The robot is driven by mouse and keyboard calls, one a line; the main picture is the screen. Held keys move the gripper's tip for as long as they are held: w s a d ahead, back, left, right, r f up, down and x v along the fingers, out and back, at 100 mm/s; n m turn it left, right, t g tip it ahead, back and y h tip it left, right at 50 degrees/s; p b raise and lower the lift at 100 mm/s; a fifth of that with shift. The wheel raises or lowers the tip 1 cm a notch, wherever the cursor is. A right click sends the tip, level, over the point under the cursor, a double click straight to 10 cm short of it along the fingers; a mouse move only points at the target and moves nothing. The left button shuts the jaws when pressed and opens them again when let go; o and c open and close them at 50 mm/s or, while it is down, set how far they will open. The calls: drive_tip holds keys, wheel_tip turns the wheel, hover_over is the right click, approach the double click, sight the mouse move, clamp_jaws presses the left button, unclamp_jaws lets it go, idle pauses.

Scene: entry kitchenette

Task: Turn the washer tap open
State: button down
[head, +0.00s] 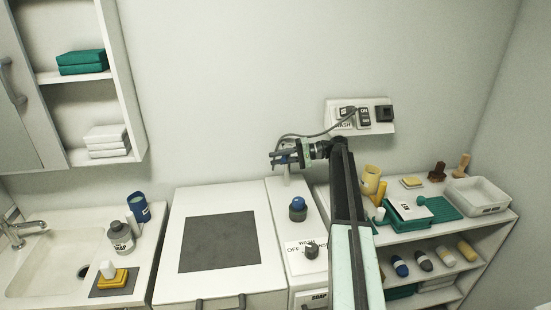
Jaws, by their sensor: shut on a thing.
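The washer tap (287,174) stands against the wall behind the narrow white cabinet top. The handle's exact angle is hidden by the jaws.
A blue-topped grey knob or bottle (298,208) and a dark dial (312,250) marked OFF and WASH stand below the tap. A wall panel with switches (362,116) is to the right. A shelf unit (498,222) holds several items. The sink (40,285) is left.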

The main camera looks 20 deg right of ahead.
drive_tip(key=shift+w+a, duration=0.15)
drive_tip(key=shift+a, duration=0.05)
drive_tip(key=c, duration=1.4)
unclamp_jaws()
drive_tip(key=shift+w+a, duration=0.1)
drive_tip(key=shift+o, duration=0.5)
drive_tip(key=shift+a, duration=0.1)
drive_tip(key=p+v, duration=0.1)
drive_tip(key=v, duration=0.7)
